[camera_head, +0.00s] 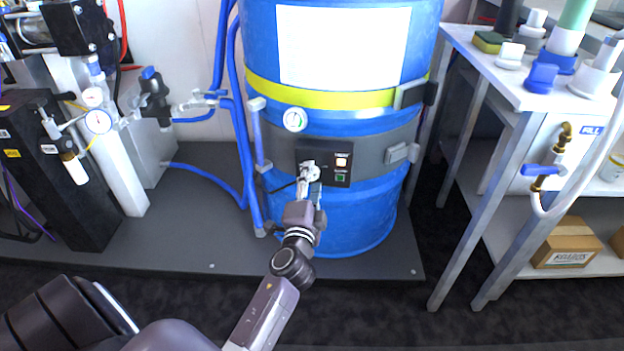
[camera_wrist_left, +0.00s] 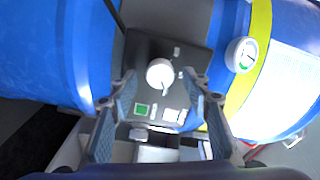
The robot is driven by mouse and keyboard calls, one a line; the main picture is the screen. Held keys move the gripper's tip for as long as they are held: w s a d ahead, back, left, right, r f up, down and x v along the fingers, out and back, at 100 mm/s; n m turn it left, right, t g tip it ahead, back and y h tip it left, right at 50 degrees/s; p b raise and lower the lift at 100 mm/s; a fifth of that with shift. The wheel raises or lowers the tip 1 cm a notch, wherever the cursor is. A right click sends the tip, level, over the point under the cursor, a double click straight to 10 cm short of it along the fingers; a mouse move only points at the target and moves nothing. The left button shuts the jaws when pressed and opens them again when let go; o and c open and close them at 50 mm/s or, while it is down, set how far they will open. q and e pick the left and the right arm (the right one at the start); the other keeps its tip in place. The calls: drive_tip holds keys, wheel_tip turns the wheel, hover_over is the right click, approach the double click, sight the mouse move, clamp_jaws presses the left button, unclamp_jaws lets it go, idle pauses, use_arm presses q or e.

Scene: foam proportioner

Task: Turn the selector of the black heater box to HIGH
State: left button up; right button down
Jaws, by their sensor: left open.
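The black heater box (camera_head: 338,178) sits on the grey band around the blue drum. In the left wrist view its dark face (camera_wrist_left: 185,55) carries a round white selector knob (camera_wrist_left: 160,72), a green indicator and a pale lit one. My left gripper (camera_head: 311,178) is in front of the box's left part and covers some of it in the head view. In the left wrist view the open fingers (camera_wrist_left: 164,86) stand either side of the knob's lower side, with gaps between; contact cannot be told. The selector's marked position is too small to read. My right gripper is not in view.
The blue drum (camera_head: 330,225) has a yellow band and a round gauge (camera_head: 295,119) above the box. Blue hoses (camera_head: 238,130) run down its left side. A metal table (camera_head: 500,75) with bottles stands at the right. A black unit (camera_head: 65,180) stands at the left.

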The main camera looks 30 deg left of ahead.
use_arm(q)
drive_tip(key=v, duration=0.7)
drive_tip(key=shift+w, duration=0.1)
